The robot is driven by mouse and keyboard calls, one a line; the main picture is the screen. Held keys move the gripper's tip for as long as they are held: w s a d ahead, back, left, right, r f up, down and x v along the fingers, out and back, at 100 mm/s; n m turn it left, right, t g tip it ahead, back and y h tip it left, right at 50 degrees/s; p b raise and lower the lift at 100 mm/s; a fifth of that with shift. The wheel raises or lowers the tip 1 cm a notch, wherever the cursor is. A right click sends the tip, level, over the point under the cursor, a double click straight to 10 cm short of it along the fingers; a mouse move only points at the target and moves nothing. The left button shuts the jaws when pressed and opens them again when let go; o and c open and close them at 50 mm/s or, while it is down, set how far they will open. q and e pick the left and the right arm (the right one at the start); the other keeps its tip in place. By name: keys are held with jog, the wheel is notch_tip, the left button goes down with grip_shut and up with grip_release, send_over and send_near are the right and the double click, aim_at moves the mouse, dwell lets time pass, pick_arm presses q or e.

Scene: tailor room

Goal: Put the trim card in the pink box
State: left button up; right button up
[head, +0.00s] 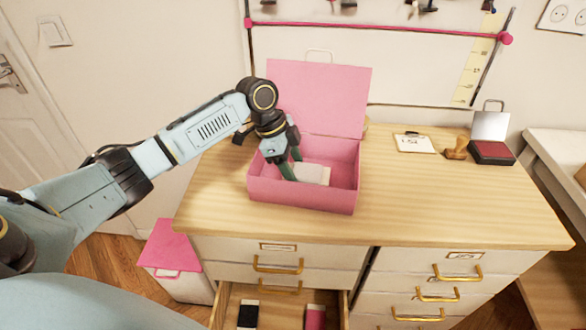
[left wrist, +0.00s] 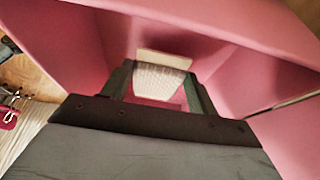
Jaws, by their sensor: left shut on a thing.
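The pink box (head: 300,192) stands on the wooden dresser top with its lid (head: 318,97) raised at the back. My left gripper (head: 293,172) reaches down inside the box from the left. It is shut on a pale card, the trim card (head: 313,174), which is within the box walls. In the left wrist view the trim card (left wrist: 160,78) sits between the two fingers (left wrist: 158,85), with the pink walls around it. I cannot tell whether the card touches the box floor. My right gripper is not in view.
A clipboard (head: 414,143), a wooden stamp (head: 456,148) and an open ink pad (head: 491,152) lie on the right of the dresser top (head: 420,205). A drawer (head: 279,295) below is open. A pink-lidded bin (head: 172,248) stands at the left.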

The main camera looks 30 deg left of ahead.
pick_arm(q)
jog(key=shift+f, duration=0.55)
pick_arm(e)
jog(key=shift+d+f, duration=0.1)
pick_arm(q)
jog(key=shift+f, duration=0.1)
jog(key=o, duration=1)
jog(key=shift+c, duration=0.2)
jog(key=p+v, duration=0.1)
jog(key=v, duration=1.1)
jog(key=shift+p, duration=0.35)
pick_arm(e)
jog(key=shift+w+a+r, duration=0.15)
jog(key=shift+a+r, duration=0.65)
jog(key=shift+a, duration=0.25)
